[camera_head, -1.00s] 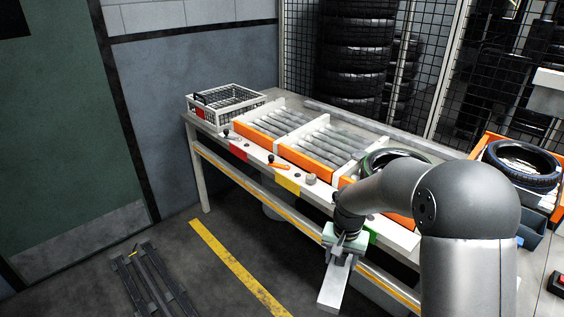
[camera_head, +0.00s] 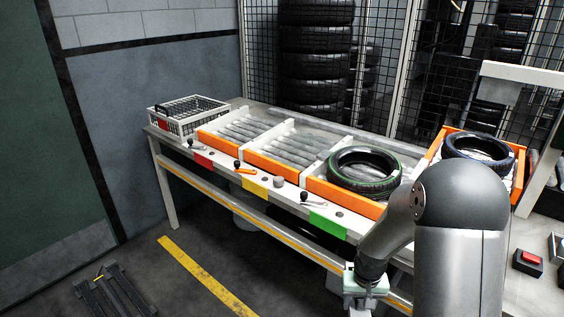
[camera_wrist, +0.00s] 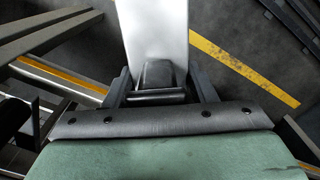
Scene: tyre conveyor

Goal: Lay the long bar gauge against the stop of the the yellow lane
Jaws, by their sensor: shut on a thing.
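My gripper (camera_wrist: 158,82) is shut on the long bar gauge (camera_wrist: 152,28), a flat pale bar that points away from the jaws in the wrist view. In the head view my gripper (camera_head: 364,296) is low at the bottom edge, in front of the table and below its top, and the bar cannot be made out there. The yellow lane is the middle roller lane (camera_head: 291,149), with a yellow label (camera_head: 254,188) on the table's front edge. An orange board (camera_head: 277,170) crosses its front end. No tyre lies on this lane.
A black tyre (camera_head: 334,178) lies on the green-labelled lane to the right. The red-labelled lane (camera_head: 243,128) on the left is empty. A wire basket (camera_head: 188,128) stands at the far left. Small tools and knobs line the front edge. Another tyre (camera_head: 448,158) lies further right.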

